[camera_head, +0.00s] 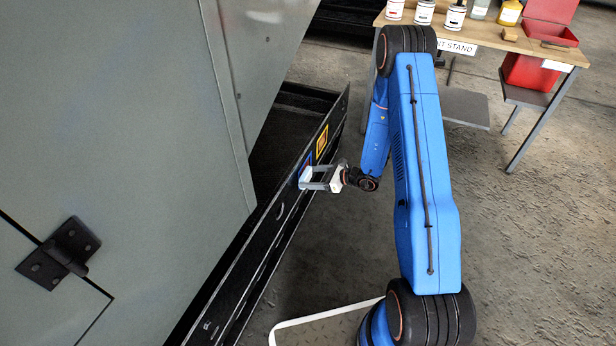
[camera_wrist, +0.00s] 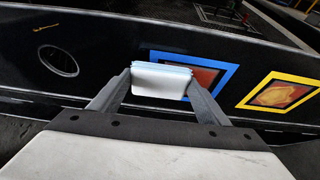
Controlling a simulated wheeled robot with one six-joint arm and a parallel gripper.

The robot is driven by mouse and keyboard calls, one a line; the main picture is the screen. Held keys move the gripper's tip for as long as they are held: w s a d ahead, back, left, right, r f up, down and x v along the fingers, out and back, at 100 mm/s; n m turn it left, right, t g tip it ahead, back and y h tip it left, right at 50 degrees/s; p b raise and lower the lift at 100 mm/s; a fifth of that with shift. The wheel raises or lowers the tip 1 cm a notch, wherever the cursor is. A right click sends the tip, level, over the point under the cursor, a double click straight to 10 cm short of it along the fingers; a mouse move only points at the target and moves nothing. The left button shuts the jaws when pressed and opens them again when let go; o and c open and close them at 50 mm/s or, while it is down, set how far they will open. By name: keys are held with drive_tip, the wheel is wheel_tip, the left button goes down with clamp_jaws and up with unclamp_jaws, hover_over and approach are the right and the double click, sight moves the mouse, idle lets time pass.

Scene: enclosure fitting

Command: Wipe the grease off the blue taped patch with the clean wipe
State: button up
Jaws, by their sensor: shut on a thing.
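My gripper (camera_head: 311,179) is at the black rail beside the grey enclosure. In the wrist view my gripper (camera_wrist: 160,82) is shut on a folded white and pale blue wipe (camera_wrist: 160,84). The blue taped patch (camera_wrist: 229,73) is a blue frame around a reddish-brown smear, partly hidden behind the wipe and finger. In the head view the blue taped patch (camera_head: 306,161) is mostly hidden by my gripper. The wipe is in front of the patch's left part; I cannot tell whether it touches.
A yellow taped patch (camera_wrist: 282,94) with an orange smear is right of the blue one. A round outlined hole (camera_wrist: 58,61) is to the left. A wooden table (camera_head: 487,40) with cups, bottles and a red box (camera_head: 548,30) stands at the back right.

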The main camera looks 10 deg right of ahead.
drive_tip(key=shift+s+d, duration=0.65)
drive_tip(key=shift+d, duration=0.3)
drive_tip(key=shift+s+d, duration=0.6)
drive_tip(key=shift+d, duration=0.3)
drive_tip(key=shift+s+d, duration=0.45)
drive_tip(key=shift+d, duration=0.15)
drive_tip(key=shift+s+d, duration=0.4)
drive_tip(key=shift+d, duration=0.2)
